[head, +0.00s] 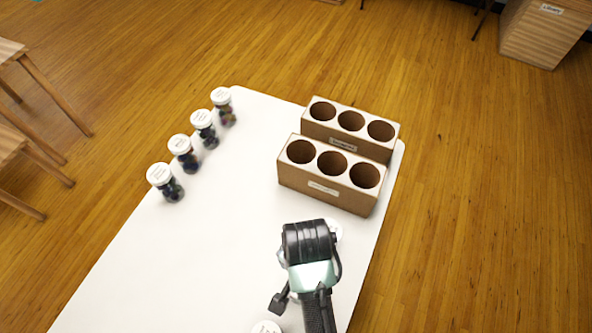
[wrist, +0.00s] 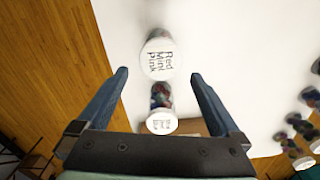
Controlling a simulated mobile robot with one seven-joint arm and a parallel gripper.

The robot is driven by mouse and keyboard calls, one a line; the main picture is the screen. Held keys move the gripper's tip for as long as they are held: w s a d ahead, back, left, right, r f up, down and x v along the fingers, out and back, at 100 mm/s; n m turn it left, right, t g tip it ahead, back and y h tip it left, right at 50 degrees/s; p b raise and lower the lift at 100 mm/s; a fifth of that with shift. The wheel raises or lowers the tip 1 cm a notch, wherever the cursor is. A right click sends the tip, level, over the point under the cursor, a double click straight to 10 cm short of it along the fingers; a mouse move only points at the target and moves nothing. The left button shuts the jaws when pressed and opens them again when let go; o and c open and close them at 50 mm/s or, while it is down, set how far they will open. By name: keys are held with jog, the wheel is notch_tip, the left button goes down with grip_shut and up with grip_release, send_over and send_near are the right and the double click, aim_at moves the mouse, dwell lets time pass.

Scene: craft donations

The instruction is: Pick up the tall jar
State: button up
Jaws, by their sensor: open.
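A jar with a large white lid reading "Red Mint Pink" (wrist: 158,58) lies ahead between my fingertips in the wrist view. Its lid looks larger than the others, so it may be the tall jar. My gripper (wrist: 159,76) is open, with one finger on each side of the lid and nothing held. A second white-lidded jar (wrist: 162,122) with dark, colourful contents stands closer to my palm. In the head view my wrist and arm hide most of these jars; a bit of white lid (head: 336,231) shows beside the wrist.
Several white-lidded jars stand along the left edge of the white table (head: 240,180), one at its near end (head: 166,182). Two brown three-hole holders, front (head: 325,190) and back (head: 345,143), stand at the far right, holes empty. Another lid (head: 266,327) shows at the bottom.

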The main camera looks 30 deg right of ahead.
jog(key=f, duration=0.4)
jog(key=shift+s+f, duration=0.2)
jog(key=shift+f, duration=0.05)
jog(key=shift+w+a+f, duration=0.1)
jog(key=shift+a+f, duration=0.05)
jog(key=shift+f, duration=1.35)
jog(key=shift+a+f, duration=0.1)
jog(key=shift+f, duration=1.4)
jog(key=c, duration=1.3)
